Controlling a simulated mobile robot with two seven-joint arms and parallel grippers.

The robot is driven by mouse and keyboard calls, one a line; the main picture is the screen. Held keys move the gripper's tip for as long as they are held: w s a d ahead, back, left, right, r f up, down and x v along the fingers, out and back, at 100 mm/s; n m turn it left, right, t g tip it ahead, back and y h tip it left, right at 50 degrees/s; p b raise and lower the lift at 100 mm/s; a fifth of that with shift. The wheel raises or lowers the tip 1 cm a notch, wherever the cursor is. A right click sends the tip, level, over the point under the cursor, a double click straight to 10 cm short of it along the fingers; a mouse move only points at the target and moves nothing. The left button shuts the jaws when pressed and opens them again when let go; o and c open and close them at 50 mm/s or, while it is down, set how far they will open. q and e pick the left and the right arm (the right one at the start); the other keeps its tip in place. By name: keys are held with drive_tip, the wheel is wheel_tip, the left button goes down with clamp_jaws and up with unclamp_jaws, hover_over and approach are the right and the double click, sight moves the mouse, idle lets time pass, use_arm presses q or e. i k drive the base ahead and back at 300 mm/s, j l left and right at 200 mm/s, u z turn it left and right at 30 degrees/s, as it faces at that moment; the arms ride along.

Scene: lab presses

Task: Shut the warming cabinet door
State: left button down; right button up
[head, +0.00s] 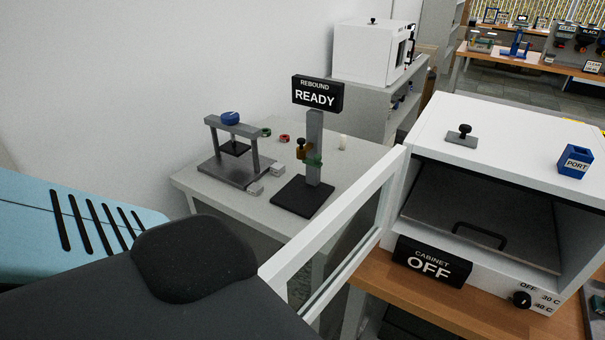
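The warming cabinet (437,131) is a white box on a wooden bench at the right. Its door (335,213), a white frame with a clear pane, stands wide open, swung out from the cabinet's left side toward me. A dark part of my own body covers the door's near lower end; I cannot tell whether they touch. Inside the open front is a dark shelf or drawer (420,198) with a black handle (480,235). The sign on the cabinet (430,262) reads "CABINET OFF". Neither of my grippers is in view.
A grey table (355,165) left of the door holds a small press (234,157) and a stand with a "REBOUND READY" sign (316,95). A blue "PORT" block (574,162) sits on the cabinet top. The wooden bench (395,285) runs below the cabinet.

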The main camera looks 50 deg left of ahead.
sight(279, 270)
drive_tip(key=k+j, duration=0.1)
drive_tip(key=j, duration=0.25)
drive_tip(key=k+j, duration=0.15)
drive_tip(key=j, duration=0.15)
drive_tip(key=k+j, duration=0.1)
drive_tip(key=j, duration=0.25)
drive_tip(key=k+j, duration=0.15)
drive_tip(key=j, duration=0.15)
